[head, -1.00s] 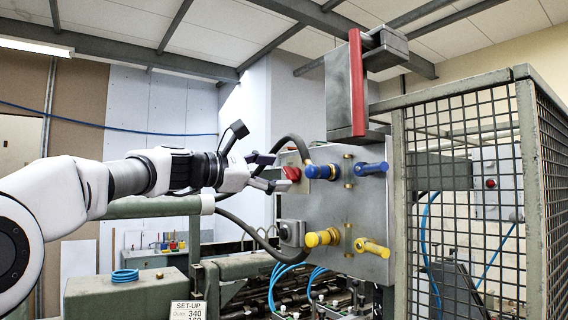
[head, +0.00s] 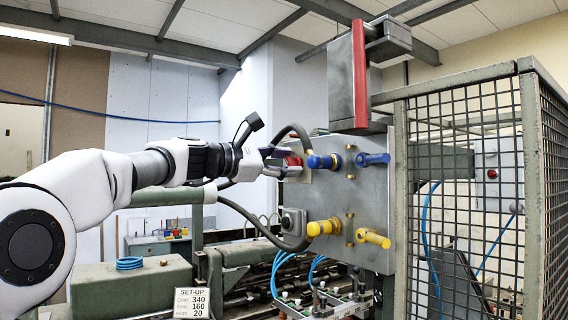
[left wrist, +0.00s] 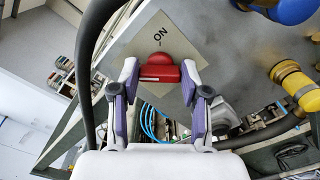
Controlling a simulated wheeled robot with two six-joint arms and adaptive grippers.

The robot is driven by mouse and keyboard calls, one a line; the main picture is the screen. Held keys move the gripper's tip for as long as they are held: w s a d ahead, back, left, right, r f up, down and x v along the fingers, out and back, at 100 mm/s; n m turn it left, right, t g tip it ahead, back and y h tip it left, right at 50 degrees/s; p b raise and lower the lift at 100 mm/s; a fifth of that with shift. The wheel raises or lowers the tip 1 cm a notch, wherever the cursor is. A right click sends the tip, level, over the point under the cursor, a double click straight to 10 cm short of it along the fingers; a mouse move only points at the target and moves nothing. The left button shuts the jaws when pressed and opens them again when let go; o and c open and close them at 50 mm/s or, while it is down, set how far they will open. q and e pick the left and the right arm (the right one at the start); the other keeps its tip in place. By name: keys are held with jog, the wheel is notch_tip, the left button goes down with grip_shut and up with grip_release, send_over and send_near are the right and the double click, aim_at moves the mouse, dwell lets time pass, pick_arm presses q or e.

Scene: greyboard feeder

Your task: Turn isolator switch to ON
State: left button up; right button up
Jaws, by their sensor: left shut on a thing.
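The red isolator switch (head: 294,160) is on the left side of the grey panel (head: 333,199). In the left wrist view the red knob (left wrist: 160,70) sits on a beige plate (left wrist: 157,30) marked "ON", with a short line between the word and the knob. The knob's bar lies roughly crosswise in that view. My left gripper (head: 287,164) is at the switch, and its purple-padded fingers (left wrist: 160,74) are shut on the two ends of the bar. The fingers hide part of the switch in the head view. My right gripper is not in view.
Blue (head: 323,162) and yellow (head: 323,228) plugs stick out of the panel just right of the switch. A black cable (head: 262,231) loops close below my left gripper. A mesh guard (head: 465,200) stands at the right.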

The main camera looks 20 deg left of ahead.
pick_arm(q)
jog(key=m+b, duration=0.2)
jog(key=m, duration=0.2)
jog(key=m+b, duration=0.2)
jog(key=m, duration=0.2)
jog(key=shift+s+d+f, duration=0.1)
jog(key=m+b, duration=0.1)
jog(key=m, duration=0.4)
jog(key=shift+f, duration=0.1)
jog(key=m+b, duration=0.1)
jog(key=m, duration=0.3)
jog(key=shift+m, duration=0.4)
jog(key=shift+f, duration=0.1)
jog(key=o, duration=1.1)
jog(key=shift+o, duration=0.2)
jog(key=shift+w+d, duration=0.1)
jog(key=shift+w, duration=0.15)
